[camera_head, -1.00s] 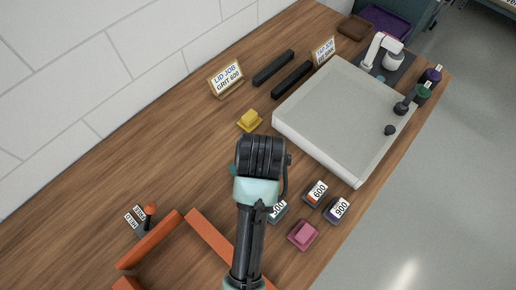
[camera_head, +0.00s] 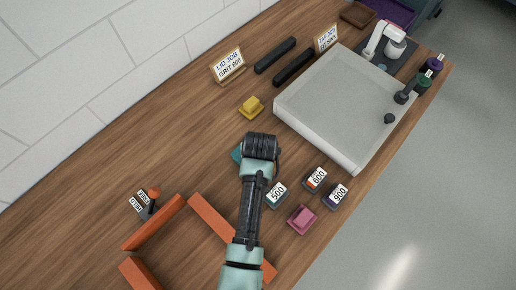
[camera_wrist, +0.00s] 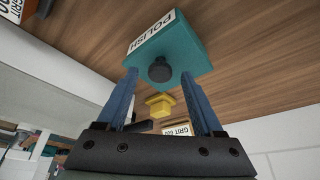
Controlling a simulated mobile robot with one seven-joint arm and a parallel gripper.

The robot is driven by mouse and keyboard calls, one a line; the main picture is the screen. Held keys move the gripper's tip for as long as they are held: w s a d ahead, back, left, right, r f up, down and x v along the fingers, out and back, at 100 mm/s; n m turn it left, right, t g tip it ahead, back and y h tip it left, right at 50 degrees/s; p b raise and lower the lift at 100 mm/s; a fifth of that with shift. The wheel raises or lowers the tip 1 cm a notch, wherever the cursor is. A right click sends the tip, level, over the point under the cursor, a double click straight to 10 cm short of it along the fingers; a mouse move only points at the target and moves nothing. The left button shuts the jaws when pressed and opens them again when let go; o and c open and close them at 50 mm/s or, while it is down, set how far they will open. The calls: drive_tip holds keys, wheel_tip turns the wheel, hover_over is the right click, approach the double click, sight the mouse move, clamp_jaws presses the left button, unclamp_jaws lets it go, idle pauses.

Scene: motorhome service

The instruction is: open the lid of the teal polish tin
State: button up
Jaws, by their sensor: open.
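The teal polish tin (camera_wrist: 185,48) fills the upper middle of the wrist view, with a white "POLISH" label on one side. A round dark knob (camera_wrist: 160,70) stands on its lid, and the lid looks shut. My gripper (camera_wrist: 159,78) is open and empty, with its two blue fingers pointing at the tin and the knob between their tips in the picture. I cannot tell whether the fingers touch the lid. In the head view, only a teal corner of the tin (camera_head: 237,154) shows beside my wrist; my arm hides the rest and the fingers.
A yellow block (camera_head: 251,107) sits beyond the tin. Grit blocks marked 500 (camera_head: 276,194), 600 (camera_head: 315,179) and 900 (camera_head: 336,195) and a pink block (camera_head: 302,219) lie to the right. An orange frame (camera_head: 153,222) is at lower left.

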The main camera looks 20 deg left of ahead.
drive_tip(key=shift+w+f, duration=0.15)
drive_tip(key=shift+f, duration=0.05)
clamp_jaws()
idle(0.3)
idle(1.1)
